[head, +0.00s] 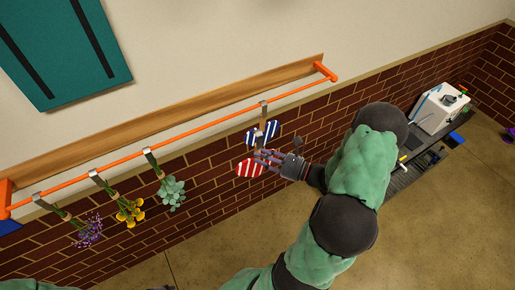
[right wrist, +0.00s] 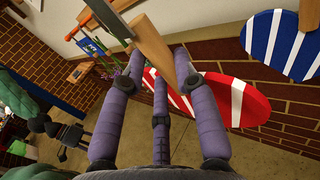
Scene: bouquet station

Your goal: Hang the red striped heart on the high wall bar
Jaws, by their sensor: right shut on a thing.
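The red striped heart (head: 247,169) is at my right gripper (head: 265,158), below the orange wall bar (head: 225,123). In the right wrist view, the red heart (right wrist: 238,98) shows behind my purple fingers, which are shut on its wooden and metal hanger (right wrist: 152,50). The heart is red with white stripes and partly hidden by the fingers. The hanger reaches up, and its top looks below the bar in the head view.
A blue striped heart (head: 272,128) hangs from the bar just above the red one. Purple flowers (head: 89,232), yellow flowers (head: 130,211) and a pale green plant (head: 172,190) hang further left. The bar between the plant and blue heart is free. A white box (head: 437,108) stands at right.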

